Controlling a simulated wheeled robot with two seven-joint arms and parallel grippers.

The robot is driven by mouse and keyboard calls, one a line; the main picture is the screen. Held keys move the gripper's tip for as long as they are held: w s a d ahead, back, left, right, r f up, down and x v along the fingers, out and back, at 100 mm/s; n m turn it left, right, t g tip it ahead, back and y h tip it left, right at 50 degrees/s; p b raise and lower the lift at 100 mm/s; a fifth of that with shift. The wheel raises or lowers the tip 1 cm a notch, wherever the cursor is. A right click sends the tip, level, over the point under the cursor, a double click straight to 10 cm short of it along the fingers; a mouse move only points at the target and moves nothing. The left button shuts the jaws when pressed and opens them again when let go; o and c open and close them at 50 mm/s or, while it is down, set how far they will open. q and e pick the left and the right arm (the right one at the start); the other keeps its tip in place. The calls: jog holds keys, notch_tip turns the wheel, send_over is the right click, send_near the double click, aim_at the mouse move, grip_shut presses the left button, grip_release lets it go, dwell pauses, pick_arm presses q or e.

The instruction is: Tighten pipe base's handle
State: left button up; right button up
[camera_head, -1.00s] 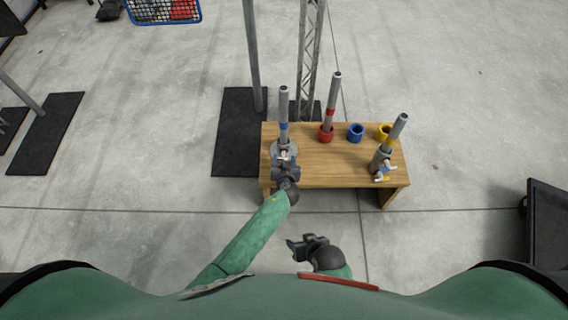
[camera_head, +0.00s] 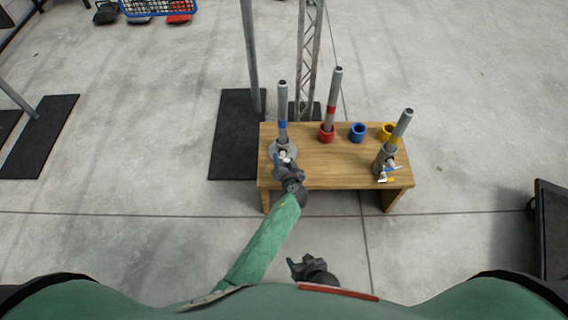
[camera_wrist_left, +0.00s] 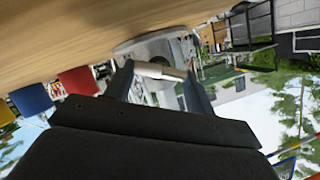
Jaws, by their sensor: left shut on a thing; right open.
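A grey round pipe base (camera_head: 274,151) sits at the left end of the wooden table, with an upright grey pipe (camera_head: 282,100) with a blue band standing in it. My left gripper (camera_head: 284,160) is at the base's near side, shut on its small handle. In the left wrist view the fingers (camera_wrist_left: 160,85) hold the pale metal handle (camera_wrist_left: 158,70) crosswise in front of the grey base (camera_wrist_left: 150,46). The gripper partly hides the handle in the head view. My right gripper (camera_head: 298,264) is open and empty, low in front of the table.
A second grey base (camera_head: 384,158) with a tilted pipe is at the right end. Metal stands rise behind.

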pick_arm(q)
jog(key=shift+f+m+b, duration=0.1)
jog(key=shift+m+b, duration=0.2)
jog(key=shift+b, duration=0.05)
dwell(0.4)
jog(key=o, duration=1)
jog(key=shift+v, duration=3.95)
jog(key=shift+d, duration=0.1)
